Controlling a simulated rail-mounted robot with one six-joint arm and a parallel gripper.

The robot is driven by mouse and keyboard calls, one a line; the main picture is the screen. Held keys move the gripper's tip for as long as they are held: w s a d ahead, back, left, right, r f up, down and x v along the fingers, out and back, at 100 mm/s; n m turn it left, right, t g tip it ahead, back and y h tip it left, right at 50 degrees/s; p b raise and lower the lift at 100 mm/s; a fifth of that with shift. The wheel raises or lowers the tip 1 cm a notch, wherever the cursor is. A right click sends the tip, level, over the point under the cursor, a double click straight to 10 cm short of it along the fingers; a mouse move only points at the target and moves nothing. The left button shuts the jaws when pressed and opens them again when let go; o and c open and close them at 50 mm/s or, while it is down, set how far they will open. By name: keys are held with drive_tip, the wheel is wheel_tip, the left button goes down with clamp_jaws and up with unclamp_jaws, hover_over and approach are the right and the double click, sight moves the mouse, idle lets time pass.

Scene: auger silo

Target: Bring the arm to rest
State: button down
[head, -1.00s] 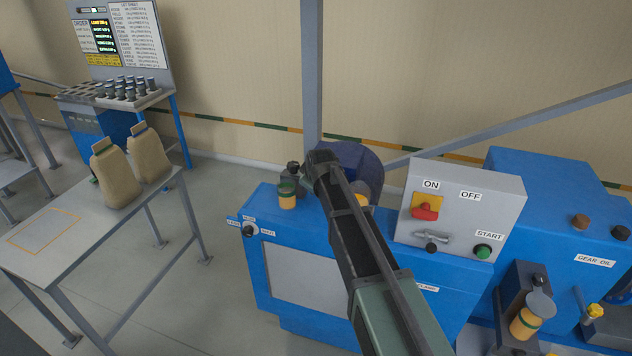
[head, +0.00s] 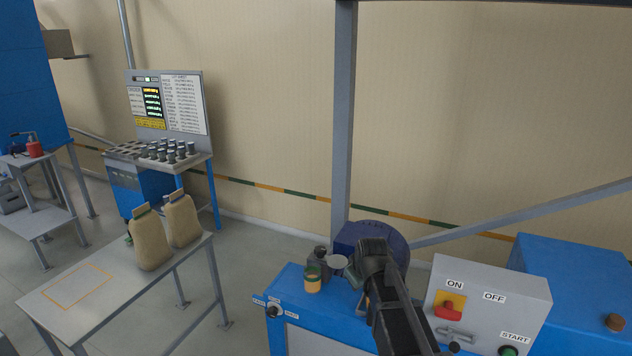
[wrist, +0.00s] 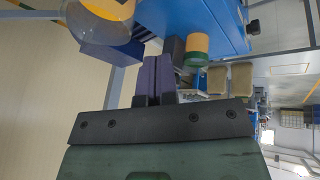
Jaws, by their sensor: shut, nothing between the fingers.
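My arm reaches up from the bottom of the head view, over the blue machine cabinet (head: 290,277). My gripper (wrist: 159,80) shows in the wrist view with its two purple-grey fingers together and nothing between them. In the head view the fingertips are hidden behind my arm's dark end. A yellow and green cup (head: 313,281) stands on the cabinet top to the left of my arm. It also shows in the wrist view (wrist: 197,47), beyond the fingers and apart from them.
A grey control box (head: 480,305) with a red switch stands right of my arm. A dark blue round part (head: 372,236) and a grey post (head: 343,120) are behind. A table (head: 65,320) with two tan sacks (head: 150,240) is at left. Open floor lies between table and cabinet.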

drive_tip(key=s+d+f+m+g+b, duration=0.1)
drive_tip(key=s+f+m+g+b, duration=0.4)
drive_tip(key=s+f+b, duration=1.6)
wheel_tip(320, 180, down, 3)
drive_tip(key=shift+s+d+f+m+b, duration=0.1)
drive_tip(key=shift+s+d+m+b, duration=0.1)
drive_tip(key=shift+s+m+b, duration=0.3)
